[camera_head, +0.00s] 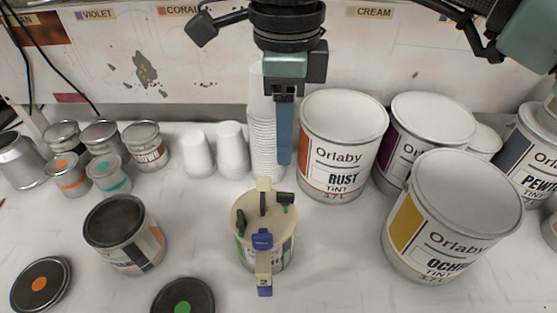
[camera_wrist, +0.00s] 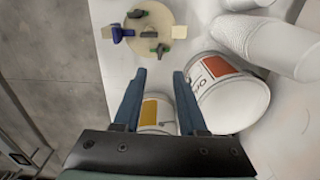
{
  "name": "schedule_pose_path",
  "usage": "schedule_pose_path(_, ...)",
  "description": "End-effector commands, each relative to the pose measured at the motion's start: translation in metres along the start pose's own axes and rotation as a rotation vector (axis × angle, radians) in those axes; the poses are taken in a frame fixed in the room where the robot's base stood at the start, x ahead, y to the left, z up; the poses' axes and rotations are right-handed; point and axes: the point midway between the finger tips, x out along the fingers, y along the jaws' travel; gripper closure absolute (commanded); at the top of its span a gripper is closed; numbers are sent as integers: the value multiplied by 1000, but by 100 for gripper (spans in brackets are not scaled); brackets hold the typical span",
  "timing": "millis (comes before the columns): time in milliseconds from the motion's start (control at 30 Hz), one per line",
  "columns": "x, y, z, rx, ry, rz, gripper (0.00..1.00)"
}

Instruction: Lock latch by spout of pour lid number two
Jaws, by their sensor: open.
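A beige pour lid (camera_head: 252,212) sits on a can in the front middle of the head view; it also shows at the top of the wrist view (camera_wrist: 165,18). A beige strip marked 2 (camera_head: 263,272) runs off its near side. A blue latch (camera_head: 262,240) sits by that strip, also visible in the wrist view (camera_wrist: 122,34). Two dark latches with green parts sit at the lid's sides, one at left (camera_head: 241,222) and one at right (camera_head: 285,198). My gripper (camera_wrist: 158,72) is open and empty, above and behind the lid, touching nothing visible.
The Rust can (camera_head: 340,120) stands right of my gripper and the Ochre can (camera_head: 440,195) further right. White cup stacks (camera_head: 232,150) stand at left behind the lid. A dark-topped can (camera_head: 120,225) stands left. Bare table lies around the lid.

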Motion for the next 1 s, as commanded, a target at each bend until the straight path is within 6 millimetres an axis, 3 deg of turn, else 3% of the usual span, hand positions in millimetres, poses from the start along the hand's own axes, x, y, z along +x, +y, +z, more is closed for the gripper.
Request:
schedule_pose_path(300,66,2,2,-3,-6,4,59)
schedule_pose_path(500,98,1,3,-2,-7,2,59)
schedule_pose_path(700,112,1,3,-3,-6,0,59)
schedule_pose_path(967,113,1,3,-3,-6,0,59)
schedule_pose_path(1000,113,1,3,-3,-6,0,62)
